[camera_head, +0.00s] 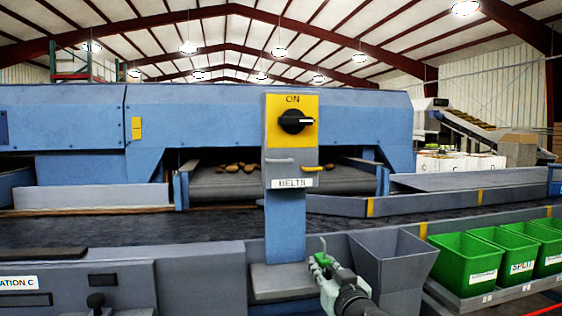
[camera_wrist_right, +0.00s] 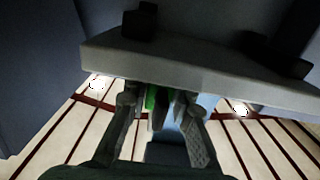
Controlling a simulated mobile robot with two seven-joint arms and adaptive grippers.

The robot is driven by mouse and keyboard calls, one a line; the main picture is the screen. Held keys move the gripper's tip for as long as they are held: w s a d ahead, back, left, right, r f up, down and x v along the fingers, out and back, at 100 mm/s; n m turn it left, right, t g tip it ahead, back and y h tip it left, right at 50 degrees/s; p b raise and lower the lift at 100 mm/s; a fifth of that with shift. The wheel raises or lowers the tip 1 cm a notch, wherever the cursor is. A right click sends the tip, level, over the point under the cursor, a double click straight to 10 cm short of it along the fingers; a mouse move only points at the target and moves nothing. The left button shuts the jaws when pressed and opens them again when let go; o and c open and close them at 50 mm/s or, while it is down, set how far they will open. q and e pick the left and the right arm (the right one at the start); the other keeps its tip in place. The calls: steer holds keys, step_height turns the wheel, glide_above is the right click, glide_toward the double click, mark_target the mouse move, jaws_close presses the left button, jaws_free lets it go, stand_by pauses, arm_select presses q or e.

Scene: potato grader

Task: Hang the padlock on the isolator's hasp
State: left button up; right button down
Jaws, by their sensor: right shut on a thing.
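The isolator is a grey box with a yellow face (camera_head: 308,111) on a blue post, above a "BELTS" label. Its black rotary knob (camera_head: 295,121) lies crosswise under the word "ON". Below the face, a grey tab (camera_head: 280,161) and a small yellow tab (camera_head: 312,168) stick out; I cannot tell which is the hasp. My right gripper (camera_head: 322,266) is shut on the green padlock (camera_head: 321,259), low and right of the post, well below the isolator. A thin shackle rises from the padlock. Green also shows between the fingers in the right wrist view (camera_wrist_right: 150,97). My left gripper is not in view.
A grey bin (camera_head: 393,262) stands just right of my right gripper, with several green crates (camera_head: 467,262) further right. A grey ledge (camera_head: 281,281) surrounds the post's foot. Behind the isolator, a blue machine (camera_head: 200,125) holds potatoes. A grey slab (camera_wrist_right: 200,72) crosses the wrist view.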

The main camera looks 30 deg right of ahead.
steer(key=shift+r+p, duration=0.7)
steer(key=shift+r, duration=0.4)
steer(key=shift+s+a+f, duration=0.1)
steer(key=shift+s, duration=0.5)
steer(key=shift+b+v, duration=0.7)
steer(key=shift+v, duration=3.2)
